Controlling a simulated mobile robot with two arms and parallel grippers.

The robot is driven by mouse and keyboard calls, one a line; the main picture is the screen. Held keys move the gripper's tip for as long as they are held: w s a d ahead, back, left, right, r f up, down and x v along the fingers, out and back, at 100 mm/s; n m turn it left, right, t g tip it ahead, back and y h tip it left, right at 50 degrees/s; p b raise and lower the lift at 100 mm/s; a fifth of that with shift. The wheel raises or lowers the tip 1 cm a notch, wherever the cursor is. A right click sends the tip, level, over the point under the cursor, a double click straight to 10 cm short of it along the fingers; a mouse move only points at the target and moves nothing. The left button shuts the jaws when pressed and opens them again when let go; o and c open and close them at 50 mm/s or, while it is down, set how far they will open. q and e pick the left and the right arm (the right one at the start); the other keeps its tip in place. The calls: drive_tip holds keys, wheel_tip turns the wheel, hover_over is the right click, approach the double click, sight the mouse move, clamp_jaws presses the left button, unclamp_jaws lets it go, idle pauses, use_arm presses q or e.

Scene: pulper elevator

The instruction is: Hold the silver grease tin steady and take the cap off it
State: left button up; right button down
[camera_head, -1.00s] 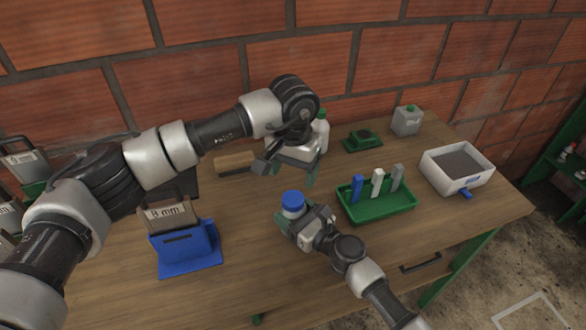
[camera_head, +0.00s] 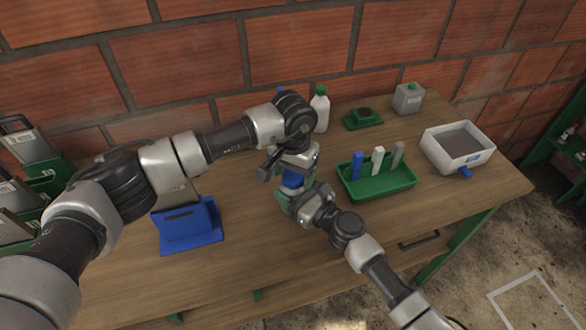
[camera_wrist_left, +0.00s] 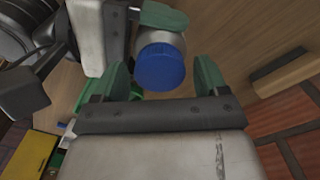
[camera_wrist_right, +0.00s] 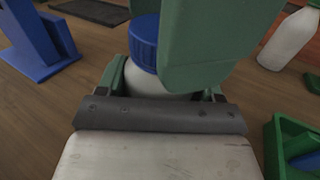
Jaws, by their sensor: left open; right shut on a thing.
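The silver grease tin (camera_wrist_right: 150,82) with its blue ribbed cap (camera_wrist_left: 160,68) stands near the middle of the bench; the cap also shows in the head view (camera_head: 292,180). My right gripper (camera_head: 296,200) is shut on the tin's body below the cap. My left gripper (camera_wrist_left: 163,76) is open and comes down from above, its two green fingers on either side of the cap with gaps visible. One left finger looms large beside the cap in the right wrist view. The left hand hides part of the tin in the head view.
A green tray (camera_head: 378,193) with blue, white and grey upright pieces stands close to the right. A white bottle (camera_head: 320,110), green holder (camera_head: 362,119), grey can (camera_head: 408,98) and white box (camera_head: 430,150) stand beyond. A blue stand (camera_head: 190,240) is at left.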

use_arm(q)
drive_tip(key=c, duration=0.9)
drive_tip(key=n, duration=0.7)
drive_tip(key=shift+c, duration=0.2)
drive_tip(key=n, duration=1)
drive_tip(key=shift+r+n, duration=0.1)
drive_tip(key=shift+n, duration=0.3)
drive_tip(key=n, duration=1.2)
drive_tip(key=shift+n, duration=0.4)
drive_tip(key=n, duration=1.2)
drive_tip(key=shift+n, duration=0.4)
drive_tip(key=n, duration=1)
drive_tip(key=shift+r+n, duration=0.1)
drive_tip(key=shift+n, duration=0.3)
